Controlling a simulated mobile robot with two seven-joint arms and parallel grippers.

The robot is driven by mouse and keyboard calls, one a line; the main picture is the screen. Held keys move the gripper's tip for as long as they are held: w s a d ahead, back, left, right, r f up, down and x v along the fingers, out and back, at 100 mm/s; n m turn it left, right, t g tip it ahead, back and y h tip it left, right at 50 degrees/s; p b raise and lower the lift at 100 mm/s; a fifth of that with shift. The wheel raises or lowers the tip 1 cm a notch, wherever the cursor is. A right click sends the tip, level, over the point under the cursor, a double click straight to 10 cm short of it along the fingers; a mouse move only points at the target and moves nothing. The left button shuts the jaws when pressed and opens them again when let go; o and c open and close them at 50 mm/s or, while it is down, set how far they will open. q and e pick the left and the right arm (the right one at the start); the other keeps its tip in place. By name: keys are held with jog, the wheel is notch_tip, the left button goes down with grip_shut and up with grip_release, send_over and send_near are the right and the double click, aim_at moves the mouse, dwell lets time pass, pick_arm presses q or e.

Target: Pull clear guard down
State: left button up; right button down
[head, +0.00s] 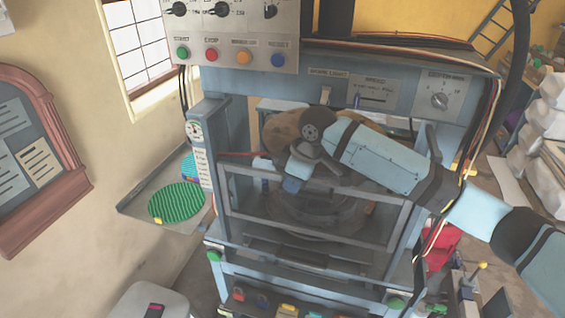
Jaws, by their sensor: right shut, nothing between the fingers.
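The clear guard (247,200) is a see-through panel in a grey frame across the front of the blue plate press (212,130). My right arm reaches in from the right. My right gripper (288,182) is at the guard's upper rail, left of centre, shut with nothing held. I cannot tell whether it touches the rail. The wrist hides part of the opening. My left gripper is not in view.
A control box (232,50) with knobs and coloured buttons hangs at the upper left. A side tray (135,207) holding a green ribbed disc (176,202) juts out left. Green buttons flank the lower front. Cables run down the press's right side.

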send_near(294, 206)
jog(key=s+a+f, duration=0.3)
jog(key=s, duration=0.1)
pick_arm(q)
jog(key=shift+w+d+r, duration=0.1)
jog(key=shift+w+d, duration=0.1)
pick_arm(e)
jog(key=shift+w+f, duration=0.1)
jog(key=shift+f, duration=0.7)
jog(key=shift+f, duration=0.1)
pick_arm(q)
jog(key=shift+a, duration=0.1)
